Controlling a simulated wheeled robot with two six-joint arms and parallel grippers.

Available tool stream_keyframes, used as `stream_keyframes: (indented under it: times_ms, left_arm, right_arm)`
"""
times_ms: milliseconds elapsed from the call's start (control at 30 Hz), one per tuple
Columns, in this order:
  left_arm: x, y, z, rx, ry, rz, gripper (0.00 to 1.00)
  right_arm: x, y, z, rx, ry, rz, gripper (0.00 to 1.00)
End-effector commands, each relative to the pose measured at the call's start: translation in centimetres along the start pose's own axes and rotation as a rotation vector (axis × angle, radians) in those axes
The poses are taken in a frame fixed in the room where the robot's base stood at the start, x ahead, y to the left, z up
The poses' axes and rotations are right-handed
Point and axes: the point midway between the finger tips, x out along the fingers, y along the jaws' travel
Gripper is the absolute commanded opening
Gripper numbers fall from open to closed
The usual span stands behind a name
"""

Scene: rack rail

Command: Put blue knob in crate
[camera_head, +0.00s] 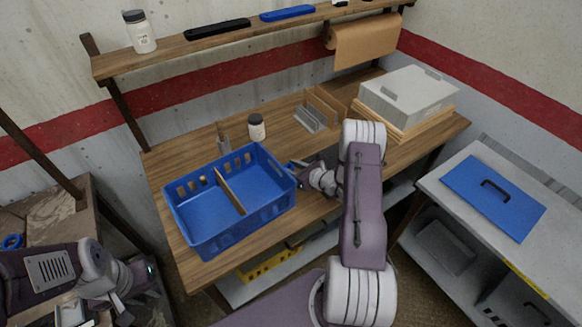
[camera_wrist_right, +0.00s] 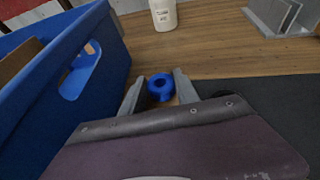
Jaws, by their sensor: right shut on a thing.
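The blue knob (camera_wrist_right: 161,87) shows in the right wrist view between the two fingers of my right gripper (camera_wrist_right: 160,90), which is shut on it. In the head view my right gripper (camera_head: 294,170) is at the right side of the blue crate (camera_head: 245,212), outside its wall. The crate stands on the wooden bench and has a thin wooden divider (camera_head: 229,190) inside. Its wall also shows at the left of the right wrist view (camera_wrist_right: 70,60). My left gripper (camera_head: 142,278) is at the lower left, away from the crate; its fingers are not clear.
A white jar (camera_head: 257,127) stands behind the crate, with grey and wooden upright holders (camera_head: 318,112) to its right. A grey lidded box (camera_head: 408,95) sits at the bench's back right. A shelf (camera_head: 240,35) runs above.

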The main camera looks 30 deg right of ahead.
Motion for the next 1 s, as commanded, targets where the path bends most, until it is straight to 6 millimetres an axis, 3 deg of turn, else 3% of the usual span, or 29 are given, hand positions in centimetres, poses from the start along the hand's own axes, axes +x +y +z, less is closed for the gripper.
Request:
stream_keyframes:
  times_ms: [300, 333, 400, 800, 1000]
  left_arm:
    - [0.6, 0.0, 0.1, 0.000, 0.000, 0.000, 0.22]
    - [0.5, 0.0, 0.1, 0.000, 0.000, 0.000, 0.22]
    - [0.4, 0.0, 0.0, 0.000, 0.000, 0.000, 0.22]
    - [-0.2, 0.0, 0.0, 0.000, 0.000, 0.000, 0.22]
    - [0.4, 0.0, 0.0, 0.000, 0.000, 0.000, 0.22]
  right_arm:
    - [0.2, 0.0, -0.4, -0.001, -0.001, 0.000, 0.00]
    - [0.1, 0.0, -0.3, -0.001, -0.001, 0.000, 0.42]
    - [0.1, 0.0, -0.2, -0.001, -0.001, 0.000, 0.58]
    - [-0.3, -0.1, 0.3, 0.000, 0.000, -0.001, 0.58]
    - [-3.8, -0.2, 0.0, 0.000, 0.000, -0.004, 0.58]
